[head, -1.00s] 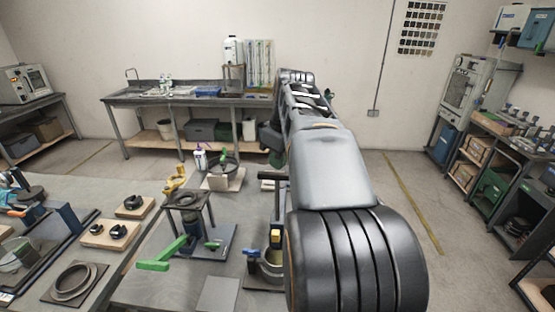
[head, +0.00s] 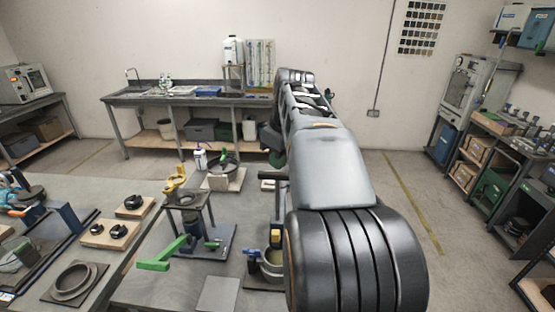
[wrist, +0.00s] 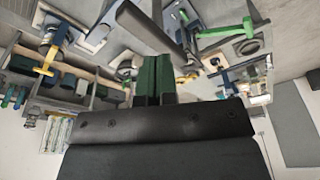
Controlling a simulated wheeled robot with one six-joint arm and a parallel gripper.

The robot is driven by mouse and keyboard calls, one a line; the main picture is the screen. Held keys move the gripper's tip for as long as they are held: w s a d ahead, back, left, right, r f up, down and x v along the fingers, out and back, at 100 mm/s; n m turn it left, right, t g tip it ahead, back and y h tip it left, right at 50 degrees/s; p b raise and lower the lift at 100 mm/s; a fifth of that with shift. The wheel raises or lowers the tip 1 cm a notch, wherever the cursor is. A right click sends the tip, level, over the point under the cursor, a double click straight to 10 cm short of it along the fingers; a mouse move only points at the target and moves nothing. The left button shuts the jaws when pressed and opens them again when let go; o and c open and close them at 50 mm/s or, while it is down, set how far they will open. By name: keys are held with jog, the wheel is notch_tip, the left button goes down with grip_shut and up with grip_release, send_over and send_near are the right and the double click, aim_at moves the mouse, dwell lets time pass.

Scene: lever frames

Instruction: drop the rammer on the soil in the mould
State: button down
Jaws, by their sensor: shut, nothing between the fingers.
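My gripper (wrist: 157,66) shows in the wrist view with its green fingers together and nothing between them. In the head view my arm hides most of it. The rammer stand (head: 279,208) is a dark upright with a short bar at its top, just left of my arm. A blue and yellow part (head: 275,238) sits low on it, above a pale round mould (head: 271,266). My arm covers their right side, and I cannot make out the soil. A dark bar (wrist: 145,25) crosses close beyond my fingertips in the wrist view; whether they touch it I cannot tell.
A press-like frame with a green lever (head: 163,256) stands left of the rammer. Behind it is a dark pan (head: 224,166) on a block. Wooden boards (head: 117,231) with black parts lie further left. A bare grey plate (head: 219,294) lies at the front.

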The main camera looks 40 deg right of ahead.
jog(key=shift+f, duration=0.1)
dwell(0.6)
jog(key=shift+f+b, duration=1.05)
jog(key=shift+f, duration=0.1)
notch_tip(320, 180, up, 5)
jog(key=p, duration=0.4)
jog(key=shift+f, duration=0.15)
jog(key=shift+r, duration=1.2)
